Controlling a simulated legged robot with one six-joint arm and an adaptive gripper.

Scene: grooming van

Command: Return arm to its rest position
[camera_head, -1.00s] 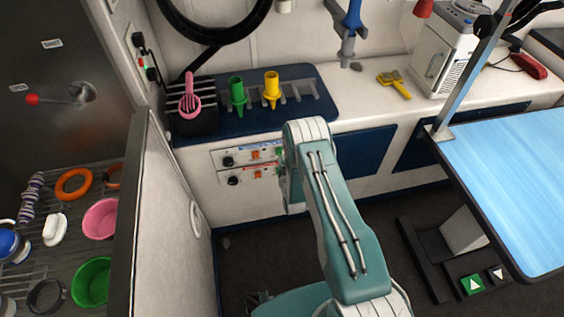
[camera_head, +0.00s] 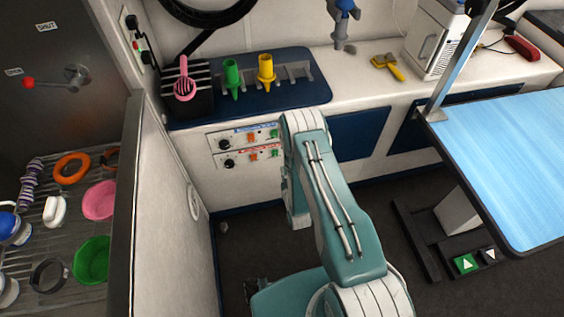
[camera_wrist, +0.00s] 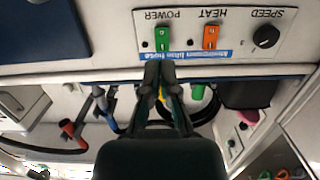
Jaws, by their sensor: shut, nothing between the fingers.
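My teal and white arm (camera_head: 335,210) is folded in the middle of the head view, its upper bend in front of the white cabinet. A white lower section of the arm hangs down behind it. My gripper is hidden by the arm in the head view. In the wrist view my gripper (camera_wrist: 161,68) has its dark fingers together, with nothing seen between them. The fingertips overlap the lower edge of the control panel (camera_wrist: 187,40) in the picture; I cannot tell whether they touch it.
The cabinet's control panel (camera_head: 243,147) is close by the arm. A white partition (camera_head: 172,215) stands left, with a wire shelf (camera_head: 35,275) of bowls and rings beyond. A blue-topped table (camera_head: 510,160) is at right. Dark floor (camera_head: 375,230) lies open between.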

